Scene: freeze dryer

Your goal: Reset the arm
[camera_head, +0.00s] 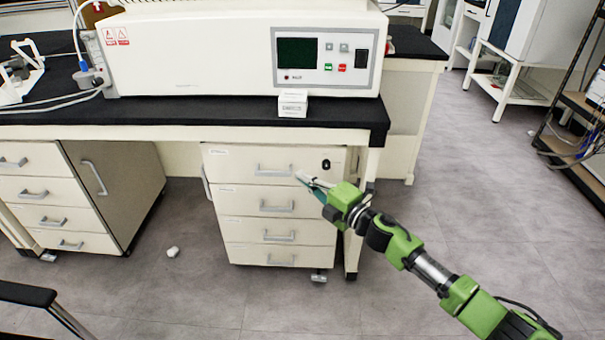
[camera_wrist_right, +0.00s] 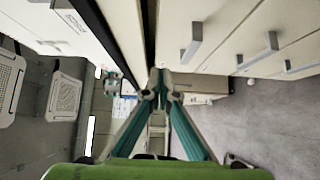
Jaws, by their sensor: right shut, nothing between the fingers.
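My right arm (camera_head: 430,270) comes in from the lower right in the head view. Its gripper (camera_head: 308,181) is in front of the top drawer of a white drawer cabinet (camera_head: 228,200), below the bench edge. The gripper is shut and holds nothing. In the right wrist view the two teal fingers of the gripper (camera_wrist_right: 158,84) meet at their tips, with drawer handles to the right. Whether the fingers touch the drawer front cannot be told. My left gripper is not in view.
The freeze dryer (camera_head: 190,55) stands on the black bench top (camera_head: 180,112), with a small white box (camera_head: 292,103) at the bench's front edge. A small white object (camera_head: 172,252) lies on the floor. Open floor (camera_head: 490,240) extends to the right. A metal rack (camera_head: 585,110) stands at the far right.

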